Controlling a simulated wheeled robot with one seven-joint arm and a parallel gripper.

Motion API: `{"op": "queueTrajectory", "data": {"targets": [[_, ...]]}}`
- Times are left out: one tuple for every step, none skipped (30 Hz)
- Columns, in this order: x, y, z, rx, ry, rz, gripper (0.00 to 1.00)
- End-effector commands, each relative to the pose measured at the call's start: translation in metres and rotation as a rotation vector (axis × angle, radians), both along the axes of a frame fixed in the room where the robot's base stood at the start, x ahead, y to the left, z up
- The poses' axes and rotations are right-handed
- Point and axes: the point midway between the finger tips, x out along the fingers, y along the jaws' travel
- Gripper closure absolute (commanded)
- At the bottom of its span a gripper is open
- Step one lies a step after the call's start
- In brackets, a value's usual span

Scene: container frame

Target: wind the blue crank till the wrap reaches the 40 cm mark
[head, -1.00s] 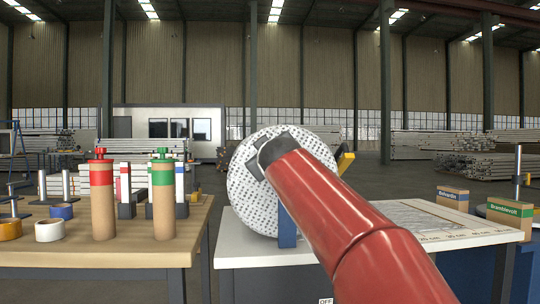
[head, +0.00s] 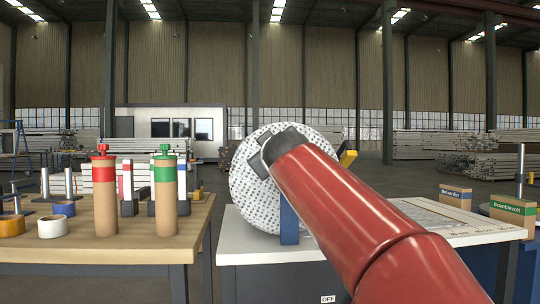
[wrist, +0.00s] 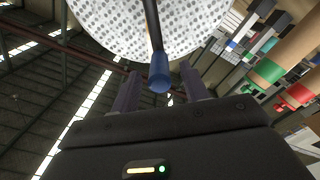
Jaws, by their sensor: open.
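The large roll of white dotted wrap (head: 262,205) stands upright above the white table on a blue bracket (head: 289,222). In the wrist view the wrap (wrist: 115,25) fills the top. The crank's blue handle (wrist: 160,76), on a dark rod, points at my gripper (wrist: 160,88). Its two purple fingers are open, one on either side of the handle, with gaps visible. In the head view my red arm hides my gripper, the crank and part of the roll. The length scale (head: 482,231) shows at the table's right, its labels too small to read surely.
A wooden table (head: 60,255) at the left holds a red-capped tube (head: 105,205), a green-capped tube (head: 165,210) and tape rolls (head: 52,227). Boxes labelled Bohrardin (head: 455,197) and Bramblevolt (head: 513,216) stand at the right. A gap separates the tables.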

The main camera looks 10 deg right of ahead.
Motion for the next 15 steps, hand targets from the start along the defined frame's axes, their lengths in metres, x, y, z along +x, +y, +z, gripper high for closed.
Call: {"op": "queueTrajectory", "data": {"targets": [[-0.011,0.0,-0.001,0.0,-0.002,0.0,0.55],[-0.016,0.0,-0.001,0.0,-0.002,0.0,0.55],[-0.022,0.0,-0.002,0.0,-0.002,0.001,0.55],[-0.026,0.0,-0.001,0.0,-0.002,0.001,0.55],[-0.03,0.0,-0.001,0.0,-0.002,0.001,0.55],[-0.035,0.0,-0.001,0.0,-0.002,0.001,0.55],[-0.037,0.0,-0.001,0.0,-0.001,0.001,0.55],[-0.039,0.0,-0.001,0.0,0.0,0.001,0.55],[-0.042,0.0,-0.001,0.0,0.0,0.001,0.55],[-0.043,0.0,-0.001,0.0,0.001,0.001,0.55],[-0.044,0.0,-0.001,0.0,0.001,0.001,0.55],[-0.044,0.0,-0.001,0.0,0.001,0.001,0.55],[-0.045,0.0,-0.001,0.0,0.001,0.001,0.55],[-0.045,0.0,-0.001,0.0,0.001,0.001,0.55],[-0.044,0.0,-0.001,0.0,0.001,0.001,0.55]]}}
